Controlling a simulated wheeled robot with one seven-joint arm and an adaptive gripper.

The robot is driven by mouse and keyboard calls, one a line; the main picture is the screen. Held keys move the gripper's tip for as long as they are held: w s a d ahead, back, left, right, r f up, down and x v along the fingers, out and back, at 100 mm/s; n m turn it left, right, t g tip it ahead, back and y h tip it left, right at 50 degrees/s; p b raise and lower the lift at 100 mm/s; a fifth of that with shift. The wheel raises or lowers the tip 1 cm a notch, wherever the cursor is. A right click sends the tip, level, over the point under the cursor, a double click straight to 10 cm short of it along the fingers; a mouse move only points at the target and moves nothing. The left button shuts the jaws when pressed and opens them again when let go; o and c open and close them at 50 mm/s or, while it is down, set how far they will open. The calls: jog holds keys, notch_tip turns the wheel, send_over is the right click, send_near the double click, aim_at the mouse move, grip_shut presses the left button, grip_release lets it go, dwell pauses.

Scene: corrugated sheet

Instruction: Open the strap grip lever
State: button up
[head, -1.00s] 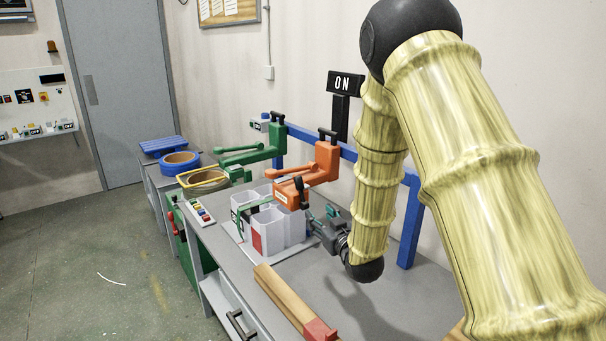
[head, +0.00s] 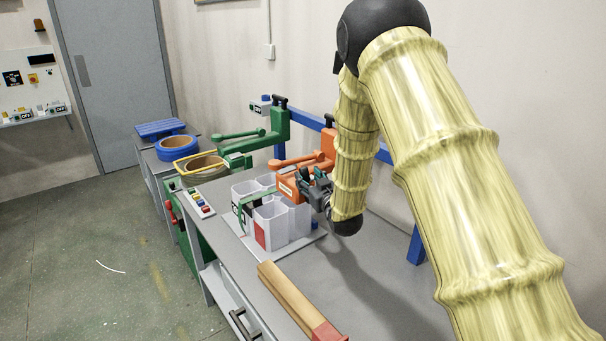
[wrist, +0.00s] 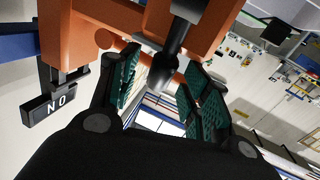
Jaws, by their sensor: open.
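My gripper (head: 315,184) is at the unit's right side in the head view and hides the lever there. In the wrist view my gripper (wrist: 165,88) is open, its teal-padded fingers on either side of the lever's rounded tip. I cannot tell whether either pad touches it.
A green unit (head: 272,128) stands behind the orange one, near a blue rail (head: 310,121). Grey bins (head: 290,222) sit below the orange unit. A wooden bar with a red end (head: 300,302) lies at the bench front.

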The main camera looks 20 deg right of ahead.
jog(key=shift+w+a+r, duration=0.15)
jog(key=shift+w+a, duration=0.05)
jog(key=shift+w, duration=0.4)
jog(key=shift+a+r, duration=0.1)
jog(key=shift+r, duration=0.25)
jog(key=shift+w+f, duration=0.35)
jog(key=shift+s+r, duration=0.15)
jog(key=shift+r, duration=0.05)
jog(key=c, duration=0.3)
grip_shut()
jog(key=shift+a, duration=0.15)
jog(key=shift+f, duration=0.15)
